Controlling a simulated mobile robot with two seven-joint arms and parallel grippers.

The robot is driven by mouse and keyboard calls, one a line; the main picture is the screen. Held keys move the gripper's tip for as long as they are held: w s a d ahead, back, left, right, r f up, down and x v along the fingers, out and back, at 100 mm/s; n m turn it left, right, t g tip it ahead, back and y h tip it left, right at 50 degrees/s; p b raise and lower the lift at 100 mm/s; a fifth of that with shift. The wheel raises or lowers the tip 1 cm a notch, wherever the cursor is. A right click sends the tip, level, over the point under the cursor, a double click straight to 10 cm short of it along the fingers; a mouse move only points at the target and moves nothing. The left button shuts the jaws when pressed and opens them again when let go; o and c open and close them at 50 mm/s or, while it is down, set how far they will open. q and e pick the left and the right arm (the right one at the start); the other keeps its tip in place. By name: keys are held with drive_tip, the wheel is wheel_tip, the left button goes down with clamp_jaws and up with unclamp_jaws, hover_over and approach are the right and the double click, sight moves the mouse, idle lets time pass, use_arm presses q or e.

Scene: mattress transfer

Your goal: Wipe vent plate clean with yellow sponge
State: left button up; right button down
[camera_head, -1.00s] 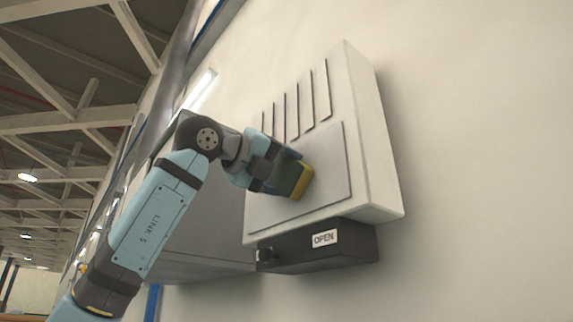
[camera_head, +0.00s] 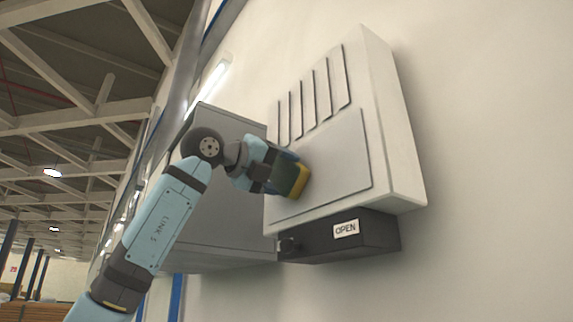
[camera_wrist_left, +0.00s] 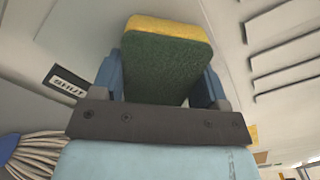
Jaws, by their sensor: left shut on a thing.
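The vent plate (camera_head: 342,153) is a grey panel on the front of a white wall box, below a row of dark slots. My left gripper (camera_head: 286,177) is shut on the yellow sponge (camera_head: 301,183), which has a dark green side. The sponge is at the plate's lower left part; I cannot tell whether it touches. In the left wrist view the sponge (camera_wrist_left: 166,62) sits between the blue fingers of my left gripper (camera_wrist_left: 163,80), its yellow face away from the camera. The plate's area behind the sponge is hidden. My right gripper is not in view.
A black box with an "OPEN" label (camera_head: 346,228) sits under the white box. A grey cabinet (camera_head: 215,225) stands left, behind my left arm. In the wrist view a "SHUT" label (camera_wrist_left: 70,83) and a bundle of pale strands (camera_wrist_left: 48,152) show. The wall at right is bare.

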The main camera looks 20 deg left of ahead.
sight(270, 180)
use_arm(q)
drive_tip(key=shift+w+a+p, duration=0.35)
drive_tip(key=shift+w+a, duration=0.3)
drive_tip(key=shift+a, duration=0.35)
drive_tip(key=shift+w+a+f, duration=0.1)
drive_tip(key=shift+w+a, duration=0.3)
drive_tip(key=shift+a, duration=0.35)
drive_tip(key=shift+b+v, duration=0.8)
drive_tip(key=shift+v, duration=2.2)
drive_tip(key=shift+s+d, duration=0.1)
drive_tip(key=shift+s, duration=0.05)
